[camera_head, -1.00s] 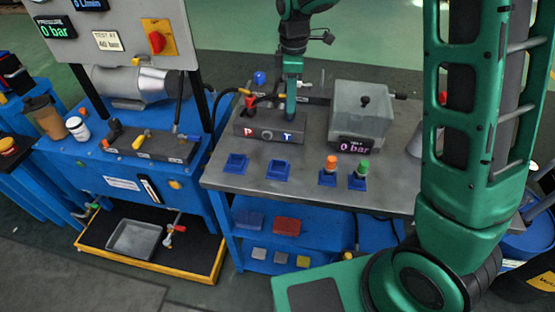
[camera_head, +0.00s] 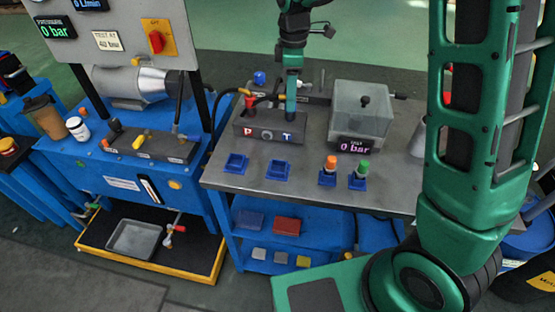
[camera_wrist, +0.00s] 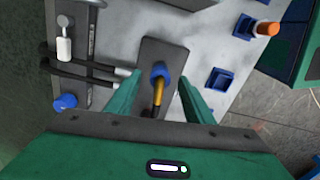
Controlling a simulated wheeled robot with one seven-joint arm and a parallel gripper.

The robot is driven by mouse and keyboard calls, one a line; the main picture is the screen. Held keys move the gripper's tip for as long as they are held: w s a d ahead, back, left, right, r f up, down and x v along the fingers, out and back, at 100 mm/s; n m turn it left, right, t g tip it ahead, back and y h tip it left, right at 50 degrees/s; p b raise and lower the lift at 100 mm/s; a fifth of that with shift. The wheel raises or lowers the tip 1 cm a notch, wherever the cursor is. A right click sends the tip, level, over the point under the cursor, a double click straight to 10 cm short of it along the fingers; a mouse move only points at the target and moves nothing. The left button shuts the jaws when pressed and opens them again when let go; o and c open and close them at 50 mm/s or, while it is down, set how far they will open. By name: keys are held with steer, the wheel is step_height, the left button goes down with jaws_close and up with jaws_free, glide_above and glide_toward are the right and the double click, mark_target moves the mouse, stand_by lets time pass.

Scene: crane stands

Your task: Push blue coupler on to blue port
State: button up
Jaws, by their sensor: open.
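A dark manifold block (camera_head: 247,131) stands on the grey bench, marked P in red and T in blue. My gripper (camera_head: 290,111) hangs above its T end. In the wrist view my gripper (camera_wrist: 159,82) is open, with one green finger on each side of the blue coupler (camera_wrist: 158,71). A yellow and black hose end shows just below the coupler. The coupler appears over the block (camera_wrist: 168,50); whether it is seated on the blue port beneath cannot be told. In the head view my fingers hide the coupler and the port.
A red coupler (camera_head: 250,102) with a yellow hose is at the P end. A clear tank (camera_head: 360,112) stands close to the right, its display reading 0 bar.

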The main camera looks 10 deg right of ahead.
steer(key=shift+r, duration=1.6)
step_height(320, 180, up, 11)
steer(key=s+d+f+m, duration=0.1)
steer(key=s+d+m, duration=0.6)
steer(key=d, duration=0.4)
steer(key=s+d+f+m, duration=0.3)
steer(key=s+d+m, duration=0.1)
steer(key=s, duration=0.5)
steer(key=s+d+f+m, duration=0.3)
steer(key=s+d+m, duration=0.1)
steer(key=s, duration=0.5)
steer(key=s+d+f+m, duration=0.4)
steer(key=s+m, duration=0.2)
steer(key=s, duration=0.4)
steer(key=shift+d, duration=0.15)
steer(key=shift+f, duration=0.1)
